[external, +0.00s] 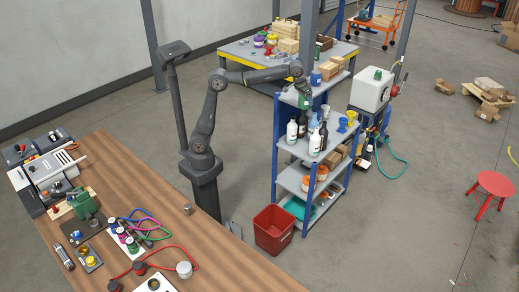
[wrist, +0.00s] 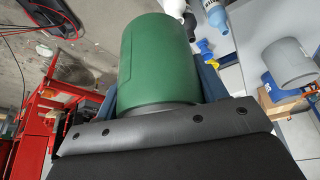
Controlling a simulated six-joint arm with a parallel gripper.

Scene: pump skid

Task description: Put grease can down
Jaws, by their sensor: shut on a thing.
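The green grease can (wrist: 158,60) fills the middle of the wrist view, between the fingers of my gripper (wrist: 158,95). My gripper is shut on it. In the external view my gripper (external: 303,92) is at the top shelf (external: 291,97) of the blue-posted shelf unit, near its front left part. The can shows there as a small dark green shape (external: 304,101) under my wrist. I cannot tell whether the can's base touches the shelf.
A blue can (external: 315,79) and wooden boxes (external: 328,70) stand farther back on the top shelf. Bottles (external: 291,131) and funnels (external: 342,125) stand on the shelf below. A grey cylinder (wrist: 290,62) shows at right in the wrist view. A red bin (external: 273,229) stands on the floor.

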